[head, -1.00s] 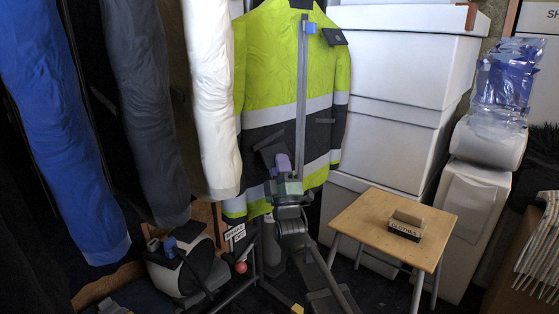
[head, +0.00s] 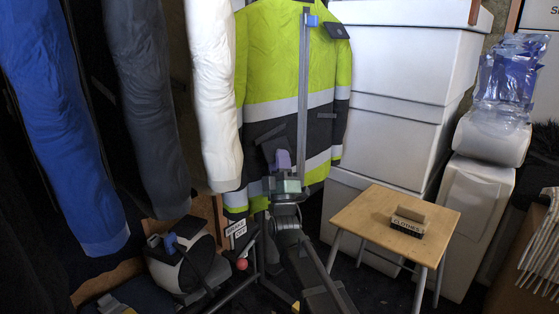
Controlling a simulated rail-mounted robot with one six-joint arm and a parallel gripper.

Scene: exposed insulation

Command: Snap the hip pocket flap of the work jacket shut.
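The work jacket (head: 290,68) hangs upright at the back centre, lime yellow and dark with pale reflective bands. On its dark lower part is a slanted dark strip (head: 271,133), which looks like the hip pocket flap. The pocket below it is partly hidden by my arm, and I cannot tell whether the flap is snapped. A second, small grey strip (head: 326,115) is on the jacket's right side. My gripper (head: 281,160) shows in front of the lower jacket, just below the slanted strip. Its fingers are too small and dark to read, and contact is unclear.
Blue (head: 62,110), grey and white hanging sleeves crowd the left. A round white-faced device (head: 183,263) stands low left. A wooden stool (head: 365,222) bearing a block labelled CLOTHES (head: 409,222) stands right of my arm. White boxes (head: 395,120) are stacked behind it.

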